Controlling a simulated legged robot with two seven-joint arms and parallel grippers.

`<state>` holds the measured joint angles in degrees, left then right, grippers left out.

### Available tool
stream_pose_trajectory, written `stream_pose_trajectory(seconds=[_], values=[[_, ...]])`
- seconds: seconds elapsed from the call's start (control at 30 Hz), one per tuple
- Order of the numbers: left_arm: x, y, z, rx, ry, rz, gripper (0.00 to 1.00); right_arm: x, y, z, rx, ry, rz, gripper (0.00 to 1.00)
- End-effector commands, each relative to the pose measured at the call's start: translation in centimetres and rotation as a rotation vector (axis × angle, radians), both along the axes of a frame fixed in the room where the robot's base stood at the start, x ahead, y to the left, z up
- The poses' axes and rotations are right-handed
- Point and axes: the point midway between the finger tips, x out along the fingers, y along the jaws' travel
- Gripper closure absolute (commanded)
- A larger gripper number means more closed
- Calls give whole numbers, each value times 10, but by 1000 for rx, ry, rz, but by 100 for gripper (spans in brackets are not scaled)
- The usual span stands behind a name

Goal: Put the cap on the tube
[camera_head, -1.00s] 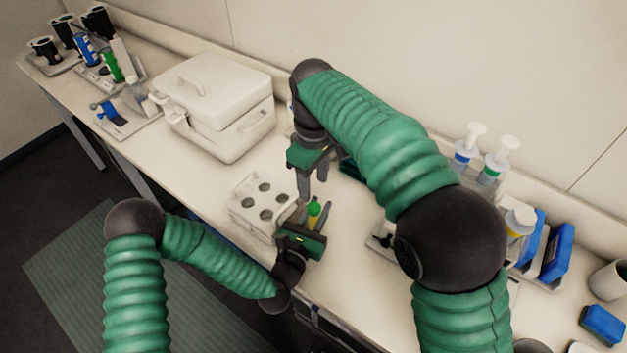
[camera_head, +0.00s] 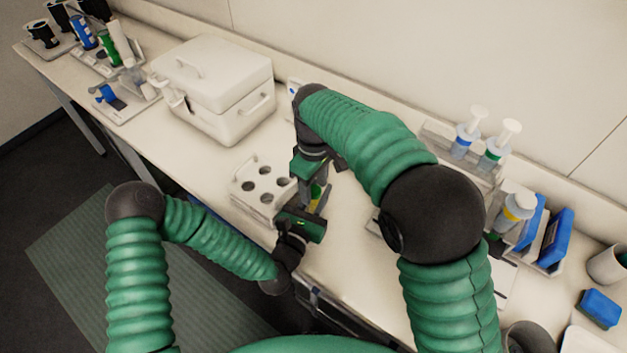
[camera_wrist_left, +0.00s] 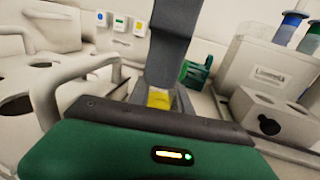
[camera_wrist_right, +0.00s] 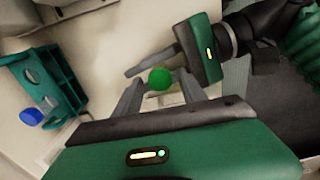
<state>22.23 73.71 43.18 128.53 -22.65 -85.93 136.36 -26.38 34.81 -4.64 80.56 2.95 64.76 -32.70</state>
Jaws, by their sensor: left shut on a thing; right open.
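The tube (camera_head: 316,194) shows as a small yellow strip in the head view, held upright above the bench front by my left gripper (camera_head: 316,199). A yellow part of the tube (camera_wrist_left: 158,99) also shows in the left wrist view. The green cap (camera_wrist_right: 160,79) is at the tube's top, seen from above in the right wrist view. My right gripper (camera_head: 314,186) is directly above, pointing down, with its open fingers on either side of the cap. Whether the cap is fully seated cannot be told.
A white rack with round holes (camera_head: 243,204) stands left of the grippers. A white lidded box (camera_head: 225,92) is behind it. A teal holder (camera_wrist_right: 48,85) lies near the right gripper. Dispenser bottles (camera_head: 494,146) and blue items (camera_head: 557,238) are at the right.

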Motion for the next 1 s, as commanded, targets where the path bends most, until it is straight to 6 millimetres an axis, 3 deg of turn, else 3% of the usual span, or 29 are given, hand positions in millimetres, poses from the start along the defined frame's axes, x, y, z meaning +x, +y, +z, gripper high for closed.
stream_pose_trajectory(seconds=[0.1,0.47,0.7,0.9,1.0], values=[[0,0,-1,0,1,0,100,0,0,0,0,0,0,53],[0,0,0,0,1,0,100,0,0,0,0,0,0,100],[0,0,-1,0,1,0,100,0,0,0,0,0,-27,100],[0,0,0,0,1,0,100,0,0,0,-1,-1,-366,100],[0,0,0,0,1,0,100,0,0,0,-1,0,-386,100]])
